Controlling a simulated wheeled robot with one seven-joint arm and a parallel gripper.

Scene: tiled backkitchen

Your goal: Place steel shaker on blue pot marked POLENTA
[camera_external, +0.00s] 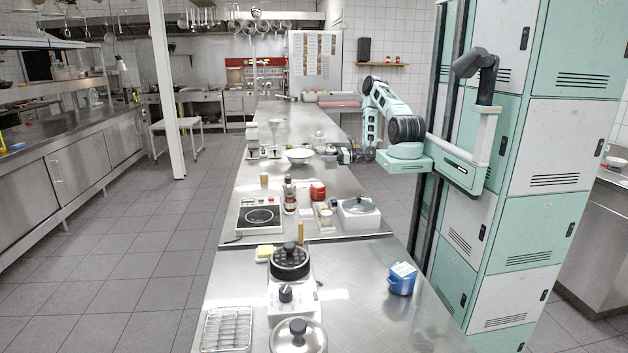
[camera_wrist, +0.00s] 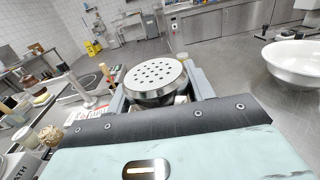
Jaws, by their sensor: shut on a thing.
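The steel shaker (camera_wrist: 155,78), with a round perforated top, sits between the fingers of my gripper (camera_wrist: 158,90) in the wrist view, its top facing the camera. My gripper is shut on it. In the external view my gripper (camera_external: 346,155) is low over the far part of the steel counter, right of the white bowl; the shaker is too small to make out there. A blue pot (camera_external: 401,281) with a pale top stands at the near right of the counter, well apart from my gripper. Its lettering is too small to read. I cannot find it in the wrist view.
The white bowl (camera_external: 299,156) is close to my gripper. A hot plate (camera_external: 260,217), a red container (camera_external: 318,191), bottles and a lidded white appliance (camera_external: 358,214) stand between it and the blue pot. Bare counter surrounds the blue pot.

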